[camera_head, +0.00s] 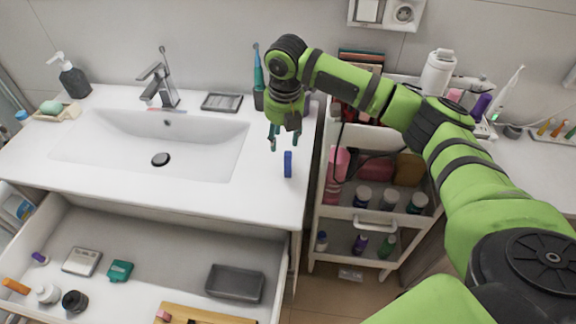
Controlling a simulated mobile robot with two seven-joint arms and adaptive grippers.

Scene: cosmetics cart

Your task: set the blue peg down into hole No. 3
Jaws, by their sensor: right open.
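The blue peg (288,164) shows upright at the right end of the white washbasin counter (270,192). My right gripper (284,144) points down just above and behind it in the picture. Its fingers are spread, and the peg shows below the fingertips, apart from them. Several coloured pegs (556,129) stand in a row at the far right edge, partly cut off by the frame. Hole numbers are too small to read, so I cannot tell which hole is No. 3. My left gripper is out of view.
A cart (313,232) with bottles on its shelves stands right of the counter, under my right arm. A toothbrush cup (258,97) is close behind the gripper. The open drawer (160,245) holds small items and a grey tray (234,283). The counter's front right is clear.

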